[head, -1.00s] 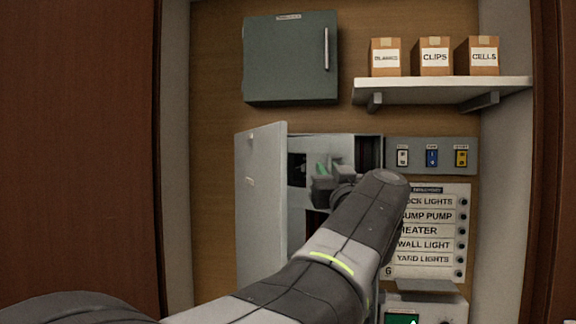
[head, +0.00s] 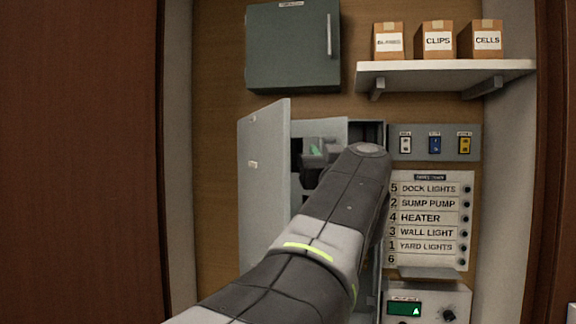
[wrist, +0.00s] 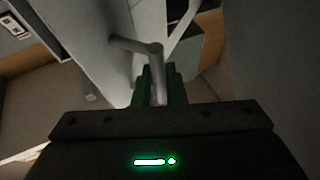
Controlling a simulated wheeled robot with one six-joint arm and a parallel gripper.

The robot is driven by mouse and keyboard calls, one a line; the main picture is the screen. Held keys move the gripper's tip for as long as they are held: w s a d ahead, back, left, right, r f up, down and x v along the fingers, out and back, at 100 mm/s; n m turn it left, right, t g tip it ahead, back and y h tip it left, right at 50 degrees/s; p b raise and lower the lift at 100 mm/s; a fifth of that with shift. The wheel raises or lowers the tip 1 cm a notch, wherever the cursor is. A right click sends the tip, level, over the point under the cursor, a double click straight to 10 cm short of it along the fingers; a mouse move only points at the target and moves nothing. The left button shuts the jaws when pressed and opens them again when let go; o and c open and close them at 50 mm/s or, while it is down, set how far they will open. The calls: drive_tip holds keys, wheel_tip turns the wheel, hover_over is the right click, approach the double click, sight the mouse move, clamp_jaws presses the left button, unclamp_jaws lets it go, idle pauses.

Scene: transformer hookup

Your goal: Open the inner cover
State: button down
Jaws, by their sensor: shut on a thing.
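The grey cabinet's outer door (head: 264,190) stands open at the left in the head view. The light grey inner cover (head: 333,129) is swung partly out, with a dark gap along its right side. My gripper (head: 316,150) is in front of the cover, partly hidden by my arm. In the wrist view, the green fingers of my gripper (wrist: 157,78) are shut on the cover's grey bar handle (wrist: 138,46). The panel carrying the handle (wrist: 95,35) runs up at the left of that view. Most of the cabinet's inside is hidden by my arm.
A closed green cabinet (head: 292,48) hangs above. A shelf (head: 445,73) with several small boxes is at upper right. A switch panel (head: 434,142), a label board (head: 430,220) and a device with a green display (head: 427,302) stand close right of my arm.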

drive_tip(key=shift+s+a, duration=0.25)
drive_tip(key=shift+a, duration=0.25)
drive_tip(key=c, duration=1.8)
unclamp_jaws()
drive_tip(key=shift+b+v, duration=2.95)
drive_tip(key=shift+v, duration=3.95)
drive_tip(key=shift+c, duration=0.4)
